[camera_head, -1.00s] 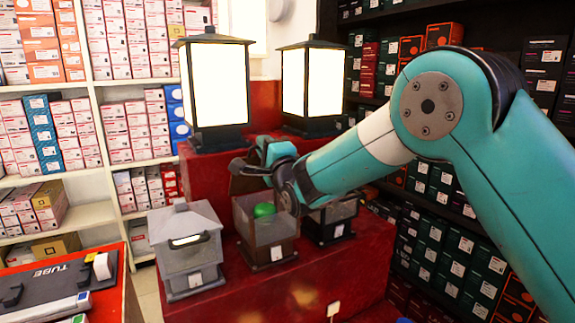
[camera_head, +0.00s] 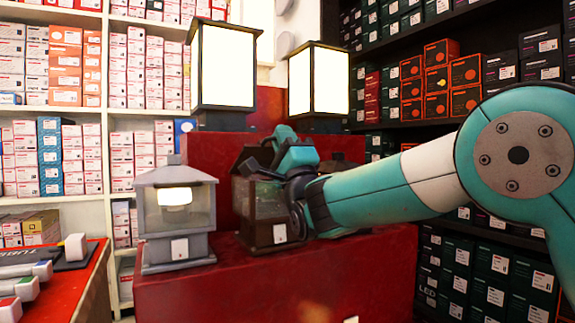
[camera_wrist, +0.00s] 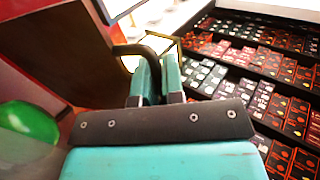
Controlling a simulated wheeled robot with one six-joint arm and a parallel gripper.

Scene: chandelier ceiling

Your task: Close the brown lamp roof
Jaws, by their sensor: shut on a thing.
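The brown lamp (camera_head: 262,232) stands on the red step in the middle of the head view, a box with glass sides. Its roof (camera_head: 250,157) is tilted up at the back, partly hidden by my gripper (camera_head: 277,150). In the wrist view the brown roof panel (camera_wrist: 60,55) fills the upper left, and a green round thing (camera_wrist: 28,122) shows at the left edge, inside the lamp. My gripper (camera_wrist: 155,78) is shut on the dark curved handle (camera_wrist: 128,49) of the roof. The far side of the roof is hidden.
A grey lamp (camera_head: 175,215) with its roof down stands close left of the brown lamp. A third, dark lamp behind my arm is mostly hidden. Two tall lit lanterns (camera_head: 224,65) (camera_head: 319,80) stand on the step above. Shelves of boxes (camera_head: 455,80) line the right.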

